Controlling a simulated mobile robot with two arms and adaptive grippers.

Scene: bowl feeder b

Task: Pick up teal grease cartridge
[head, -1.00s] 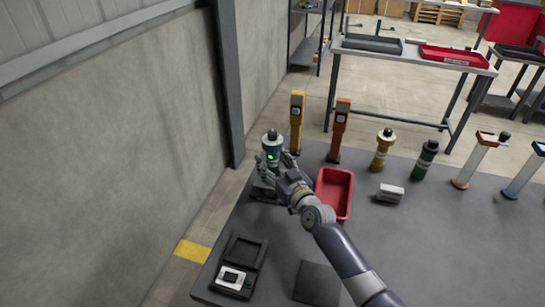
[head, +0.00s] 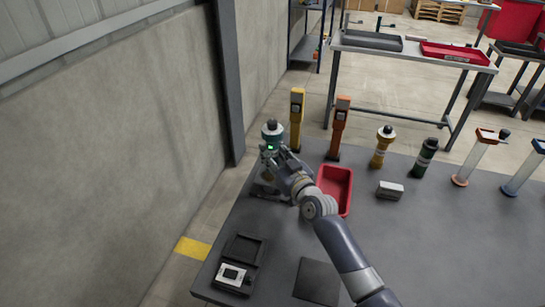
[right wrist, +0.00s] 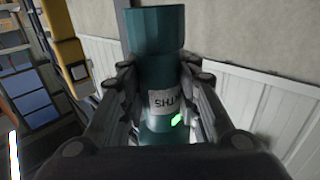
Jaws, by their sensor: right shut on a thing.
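In the right wrist view the teal cartridge (right wrist: 156,45) stands between the fingers and bears a white label with dark letters. My right gripper (head: 272,151) is shut on its lower body, and the fingers in the right wrist view (right wrist: 160,105) press both sides. A small green light shows by the label. The cartridge appears held above a dark base (head: 268,191) on the table. My left gripper is not in view.
A yellow post (head: 297,120) and an orange post (head: 338,130) stand close right of the cartridge. A red bin (head: 336,186) lies beside my right arm. Yellow and green cartridges stand farther right. A wall rises on the left. The front middle of the table is mostly clear.

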